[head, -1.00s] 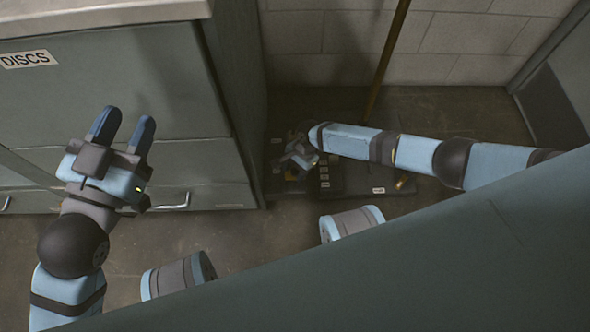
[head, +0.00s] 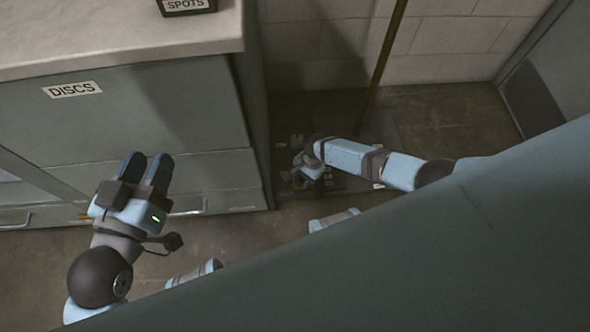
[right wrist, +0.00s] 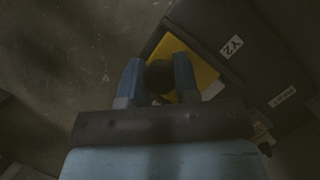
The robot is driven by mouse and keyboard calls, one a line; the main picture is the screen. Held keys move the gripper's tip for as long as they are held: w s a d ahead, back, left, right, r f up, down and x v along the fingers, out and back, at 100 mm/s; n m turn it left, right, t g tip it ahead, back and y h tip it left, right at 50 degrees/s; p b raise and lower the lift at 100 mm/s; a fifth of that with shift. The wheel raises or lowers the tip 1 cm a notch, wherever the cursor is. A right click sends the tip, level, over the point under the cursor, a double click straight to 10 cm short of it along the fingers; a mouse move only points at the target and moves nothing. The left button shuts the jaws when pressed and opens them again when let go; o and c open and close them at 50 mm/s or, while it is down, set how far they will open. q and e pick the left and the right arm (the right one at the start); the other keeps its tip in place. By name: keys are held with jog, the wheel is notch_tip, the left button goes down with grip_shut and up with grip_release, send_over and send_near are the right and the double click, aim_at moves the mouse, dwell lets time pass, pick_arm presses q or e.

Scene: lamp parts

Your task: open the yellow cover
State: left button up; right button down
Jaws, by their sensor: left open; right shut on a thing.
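In the right wrist view the yellow cover (right wrist: 199,70) lies on a dark panel, partly hidden behind my right gripper (right wrist: 158,72). The gripper's two fingers stand on either side of a dark round knob (right wrist: 159,77) in front of the yellow, and it is shut on this knob. I cannot tell how the knob joins the cover. In the head view my right gripper (head: 301,168) is small and low over the panel, and the cover is mostly hidden there. My left gripper (head: 147,164) is open and empty in front of the grey cabinet.
The dark panel (right wrist: 270,60) bears labels "Y2" (right wrist: 231,46) and "RESET" (right wrist: 282,96). A grey cabinet (head: 130,120) labelled "DISCS" (head: 72,90) stands left of the floor panel. A brown pole (head: 384,62) rises behind it against the block wall (head: 440,40).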

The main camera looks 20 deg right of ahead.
jog(key=shift+s+a+r+p, duration=0.2)
jog(key=shift+s+a+p, duration=0.2)
jog(key=shift+s, duration=0.25)
jog(key=shift+s+a+r+p, duration=0.2)
jog(key=shift+s+a+p, duration=0.15)
jog(key=shift+s, duration=0.25)
pick_arm(q)
jog(key=r, duration=0.1)
jog(key=r+t, duration=0.1)
jog(key=r, duration=0.1)
jog(key=shift+s+a+r+n, duration=0.2)
jog(key=shift+a+r+n, duration=0.05)
jog(key=shift+r+n, duration=0.05)
pick_arm(e)
jog(key=shift+s+f, duration=0.3)
jog(key=shift+s, duration=0.05)
jog(key=c, duration=0.9)
grip_release()
jog(key=shift+d, duration=0.1)
jog(key=shift+o, duration=0.2)
pick_arm(q)
jog(key=shift+r, duration=0.15)
pick_arm(e)
jog(key=shift+d, duration=0.1)
